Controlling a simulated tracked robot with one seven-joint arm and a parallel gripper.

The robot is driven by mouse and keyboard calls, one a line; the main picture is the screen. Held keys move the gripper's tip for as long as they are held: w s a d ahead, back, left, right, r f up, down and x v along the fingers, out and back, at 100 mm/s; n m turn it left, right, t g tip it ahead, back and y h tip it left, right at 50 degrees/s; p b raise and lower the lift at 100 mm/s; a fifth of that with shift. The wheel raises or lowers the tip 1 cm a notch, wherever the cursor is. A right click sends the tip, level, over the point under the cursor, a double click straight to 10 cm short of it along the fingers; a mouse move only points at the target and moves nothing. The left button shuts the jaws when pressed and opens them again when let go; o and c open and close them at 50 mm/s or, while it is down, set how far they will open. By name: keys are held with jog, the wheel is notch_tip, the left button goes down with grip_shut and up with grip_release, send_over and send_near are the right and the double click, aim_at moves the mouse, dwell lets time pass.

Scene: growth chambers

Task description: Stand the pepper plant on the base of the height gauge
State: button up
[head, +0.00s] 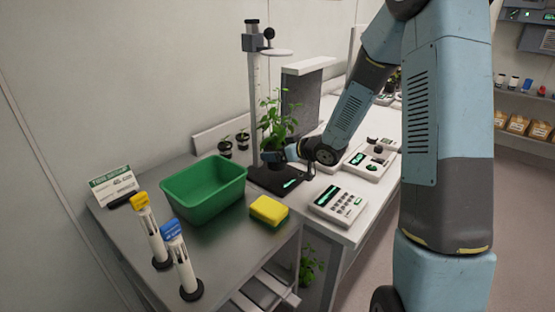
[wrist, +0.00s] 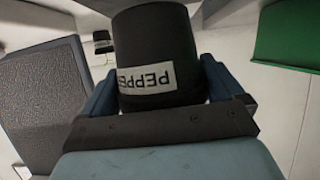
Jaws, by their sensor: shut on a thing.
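The pepper plant (head: 275,118) is a leafy green plant in a dark pot, upright in the head view. In the wrist view its black pot (wrist: 155,50) fills the middle, with a white label reading "PEPPE", upside down. My gripper (head: 284,154) is shut on the pot, with a blue finger on each side of it (wrist: 160,88). The height gauge (head: 254,95) is a pale upright post with a white arm near its top and a black base (head: 268,181) with a green display. The pot is at the base, close to the post; I cannot tell if it touches the base.
A green bin (head: 203,190), a yellow sponge (head: 268,209) and two capped tubes (head: 152,230) are on the grey table. Two small potted seedlings (head: 243,140) stand behind the bin. A keypad device (head: 338,203) and a grey panel (head: 302,98) are on the white bench.

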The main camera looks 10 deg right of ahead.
jog(key=shift+f, duration=1.5)
jog(key=shift+f, duration=0.1)
jog(key=o, duration=0.9)
